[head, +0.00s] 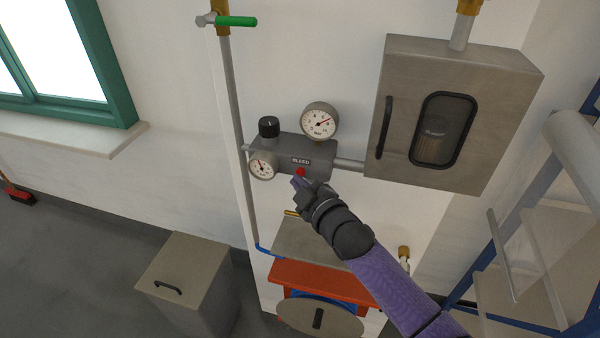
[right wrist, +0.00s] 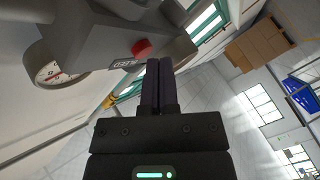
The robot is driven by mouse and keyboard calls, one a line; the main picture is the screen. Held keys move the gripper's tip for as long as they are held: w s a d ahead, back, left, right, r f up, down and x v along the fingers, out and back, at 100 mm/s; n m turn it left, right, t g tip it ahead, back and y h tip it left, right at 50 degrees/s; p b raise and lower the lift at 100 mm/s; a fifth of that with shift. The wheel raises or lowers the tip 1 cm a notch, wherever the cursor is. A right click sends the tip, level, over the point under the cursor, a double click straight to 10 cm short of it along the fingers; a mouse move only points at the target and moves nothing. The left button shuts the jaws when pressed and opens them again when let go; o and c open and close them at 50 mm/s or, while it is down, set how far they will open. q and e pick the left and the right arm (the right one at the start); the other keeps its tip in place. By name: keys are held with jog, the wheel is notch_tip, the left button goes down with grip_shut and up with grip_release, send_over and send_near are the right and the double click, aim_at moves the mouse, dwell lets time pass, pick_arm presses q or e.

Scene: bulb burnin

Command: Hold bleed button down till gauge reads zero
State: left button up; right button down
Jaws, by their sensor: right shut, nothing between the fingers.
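The red bleed button (head: 300,171) sits low on the front of a grey regulator block (head: 288,149) on the wall, under its label. It also shows in the right wrist view (right wrist: 141,48). My right gripper (head: 296,182) is shut and empty, its fingertips just below the button. In the right wrist view the fingertips (right wrist: 160,64) lie close to the button; whether they touch it I cannot tell. The larger gauge (head: 320,121) on top has its needle pointing up and right, off the low end. A smaller gauge (head: 262,165) sits at lower left. My left gripper is out of view.
A black knob (head: 268,127) tops the block. A grey cabinet (head: 450,115) with a dark window stands out at right. A green-handled valve (head: 235,21) is on the upper pipe.

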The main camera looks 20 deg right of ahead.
jog(key=shift+w+d, duration=0.25)
jog(key=shift+w, duration=0.1)
dwell(0.7)
dwell(4.6)
jog(key=shift+s+a+p, duration=0.45)
jog(key=shift+s, duration=0.2)
jog(key=s+a+p, duration=0.2)
jog(key=s+p, duration=0.1)
jog(key=s, duration=0.1)
jog(key=shift+s+a, duration=0.1)
jog(key=shift+a, duration=0.3)
